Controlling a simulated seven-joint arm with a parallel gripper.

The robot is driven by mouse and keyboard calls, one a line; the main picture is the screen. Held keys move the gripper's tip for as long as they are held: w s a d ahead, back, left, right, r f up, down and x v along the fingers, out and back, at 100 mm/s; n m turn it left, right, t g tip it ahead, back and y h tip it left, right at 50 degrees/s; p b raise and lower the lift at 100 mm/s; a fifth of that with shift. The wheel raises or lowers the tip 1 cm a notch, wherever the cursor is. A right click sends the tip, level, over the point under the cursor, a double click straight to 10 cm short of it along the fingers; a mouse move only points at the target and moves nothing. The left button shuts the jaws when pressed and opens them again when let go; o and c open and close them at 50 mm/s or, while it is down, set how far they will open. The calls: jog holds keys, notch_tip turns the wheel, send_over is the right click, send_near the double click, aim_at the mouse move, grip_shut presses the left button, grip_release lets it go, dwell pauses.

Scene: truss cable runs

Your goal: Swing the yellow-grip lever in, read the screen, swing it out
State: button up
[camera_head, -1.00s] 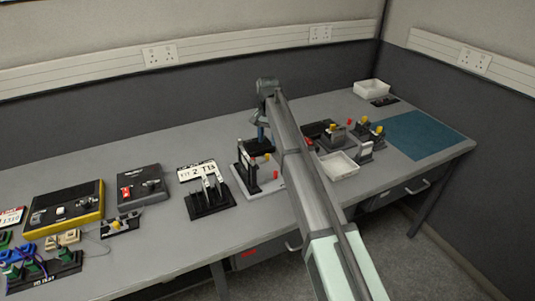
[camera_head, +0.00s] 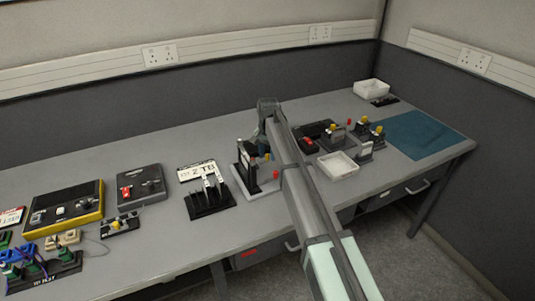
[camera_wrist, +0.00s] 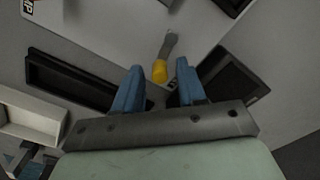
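In the wrist view, a yellow grip (camera_wrist: 160,71) sits on the end of a grey lever (camera_wrist: 170,45). My gripper (camera_wrist: 159,90) is open, with its two blue fingers apart. The yellow grip shows between and just beyond the fingertips; I see no clear contact. A dark framed panel (camera_wrist: 228,80) lies right of the lever; I cannot tell whether it is the screen, and no reading shows.
A black-framed piece (camera_wrist: 75,80) and a white tray (camera_wrist: 30,122) lie to the left in the wrist view. In the head view, an upright black frame (camera_head: 247,165) stands left of my arm. A white bin (camera_head: 338,165) and several yellow-topped fixtures (camera_head: 363,121) stand right.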

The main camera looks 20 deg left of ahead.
grip_shut()
jog(key=shift+w+a+n, duration=0.2)
jog(key=shift+a+n, duration=0.2)
jog(key=shift+n, duration=0.8)
jog(key=shift+a+n, duration=0.25)
jog(key=shift+n, duration=0.55)
jog(key=shift+a+n, duration=0.2)
jog(key=shift+n, duration=0.6)
jog(key=shift+o, duration=0.5)
grip_release()
